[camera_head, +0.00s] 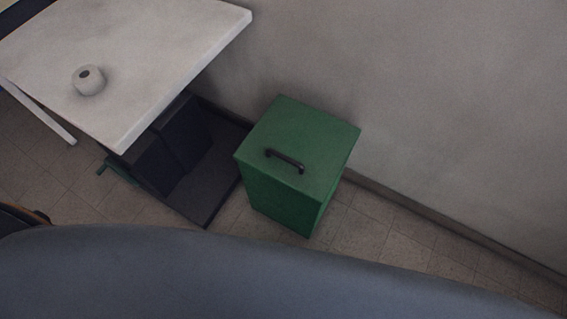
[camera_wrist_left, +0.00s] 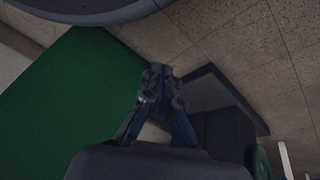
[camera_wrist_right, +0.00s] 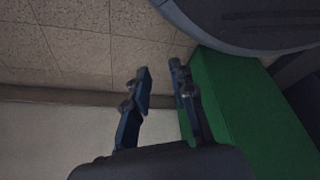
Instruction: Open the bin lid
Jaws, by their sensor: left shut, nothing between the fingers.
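A green bin (camera_head: 275,200) stands on the floor by the wall. Its green lid (camera_head: 310,130) lies flat and closed on top, with a dark handle (camera_head: 285,160) across it. The bin also fills the left part of the left wrist view (camera_wrist_left: 70,100) and the right part of the right wrist view (camera_wrist_right: 240,100). The handle does not show in either wrist view. My left gripper (camera_wrist_left: 158,72) is shut and empty beside the bin. My right gripper (camera_wrist_right: 161,70) is open, its fingers apart with nothing between them, at the bin's other side. Neither gripper shows in the head view.
A white table (camera_head: 150,60) with a white roll (camera_head: 89,79) on it stands left of the bin. A dark low unit (camera_head: 215,165) sits under the table, close to the bin. The grey wall (camera_head: 440,120) is behind. Tiled floor (camera_head: 390,225) is free to the right.

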